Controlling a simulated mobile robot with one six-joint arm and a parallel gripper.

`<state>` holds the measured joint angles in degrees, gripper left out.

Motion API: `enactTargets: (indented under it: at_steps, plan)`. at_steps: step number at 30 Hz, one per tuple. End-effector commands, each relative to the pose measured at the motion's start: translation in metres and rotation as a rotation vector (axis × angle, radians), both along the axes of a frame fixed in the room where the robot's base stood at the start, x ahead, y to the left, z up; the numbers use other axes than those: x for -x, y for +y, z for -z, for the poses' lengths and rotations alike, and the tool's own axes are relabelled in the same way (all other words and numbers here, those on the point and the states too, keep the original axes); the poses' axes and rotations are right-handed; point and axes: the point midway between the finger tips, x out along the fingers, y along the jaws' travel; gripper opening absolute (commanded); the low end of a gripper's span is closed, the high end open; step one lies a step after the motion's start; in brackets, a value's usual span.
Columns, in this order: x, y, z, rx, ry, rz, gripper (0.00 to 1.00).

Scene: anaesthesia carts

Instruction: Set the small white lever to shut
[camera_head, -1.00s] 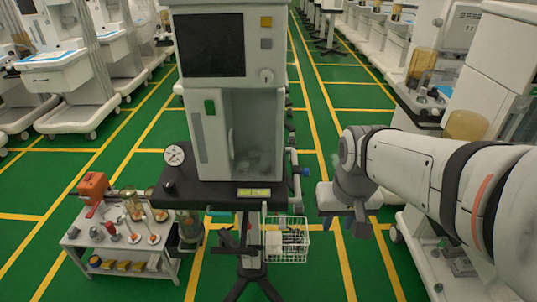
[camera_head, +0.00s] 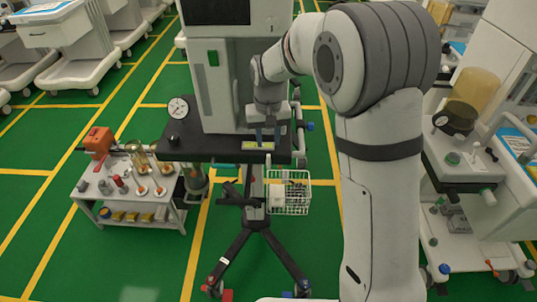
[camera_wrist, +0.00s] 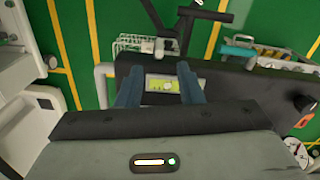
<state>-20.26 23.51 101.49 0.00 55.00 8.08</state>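A small pale piece (camera_wrist: 168,86) shows on a yellow-green plate (camera_wrist: 163,85) in the wrist view; it may be the small white lever, but its shape and setting are too small to tell. In the head view the yellow-green plate (camera_head: 258,145) lies at the front edge of the cart's black shelf (camera_head: 222,147). My gripper (camera_head: 266,137) points down over this edge, close to the plate. In the wrist view my gripper (camera_wrist: 160,78) has its two blue-grey fingers apart, one each side of the plate, with nothing held between them.
A round gauge (camera_head: 178,107) stands at the shelf's left. A white wire basket (camera_head: 287,192) hangs below the shelf at the right. A small trolley with tools (camera_head: 128,187) stands at the left, and another cart (camera_head: 462,170) at the right. Green floor is clear in front.

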Motion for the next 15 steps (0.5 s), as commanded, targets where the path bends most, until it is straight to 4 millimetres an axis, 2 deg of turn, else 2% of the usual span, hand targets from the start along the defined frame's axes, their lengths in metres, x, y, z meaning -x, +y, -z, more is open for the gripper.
enactTargets:
  at_steps: [9, 15]
  plan:
    - [0.001, -0.001, 0.049, 0.002, 0.005, 0.001, 0.33]
    - [0.001, -0.001, 0.069, 0.000, 0.002, 0.001, 0.33]
